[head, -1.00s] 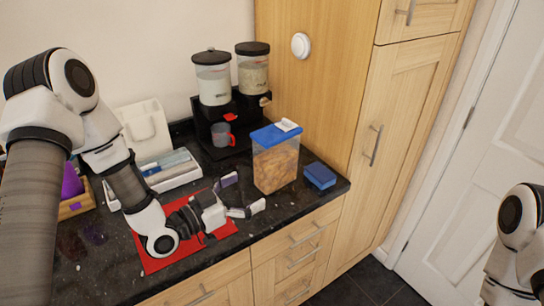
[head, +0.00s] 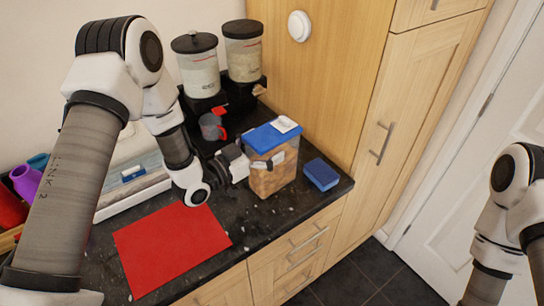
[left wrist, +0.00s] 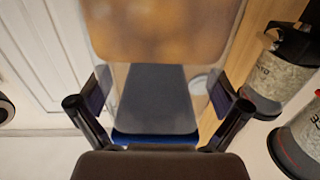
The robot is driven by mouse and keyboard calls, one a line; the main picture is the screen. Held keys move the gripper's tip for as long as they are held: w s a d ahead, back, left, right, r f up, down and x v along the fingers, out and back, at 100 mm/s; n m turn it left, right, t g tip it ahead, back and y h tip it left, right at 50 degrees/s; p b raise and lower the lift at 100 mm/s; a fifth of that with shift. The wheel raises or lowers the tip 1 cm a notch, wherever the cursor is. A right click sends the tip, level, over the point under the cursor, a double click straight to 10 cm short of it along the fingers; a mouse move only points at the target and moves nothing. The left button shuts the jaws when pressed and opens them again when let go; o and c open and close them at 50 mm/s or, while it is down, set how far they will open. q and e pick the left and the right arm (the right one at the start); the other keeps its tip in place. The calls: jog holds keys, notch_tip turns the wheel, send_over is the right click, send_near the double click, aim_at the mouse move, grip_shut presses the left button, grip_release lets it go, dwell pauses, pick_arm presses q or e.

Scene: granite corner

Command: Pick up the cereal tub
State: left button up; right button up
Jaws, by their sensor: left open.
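The cereal tub (head: 268,183) is a clear box of orange-brown cereal with a blue lid, upright on the dark counter. In the left wrist view the tub (left wrist: 165,40) fills the space between the fingers, its blue lid edge low in the picture. My left gripper (head: 265,160) is open at the tub's upper part, just below the lid. One finger shows across the near face; the other is mostly hidden behind the tub in the head view. I cannot tell whether the fingers touch it. My right arm shows at the right edge, its gripper out of view.
A blue block (head: 321,174) lies right of the tub. Two dispensers (head: 243,52) on a black stand and a grey mug with a red handle (head: 212,126) are behind. A red mat (head: 170,248) lies at front left, bare. The wooden cabinet (head: 330,80) stands close behind.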

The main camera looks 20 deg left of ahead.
pick_arm(q)
jog(key=shift+s+d+r, duration=0.15)
jog(key=shift+s, duration=0.05)
jog(key=c, duration=1.8)
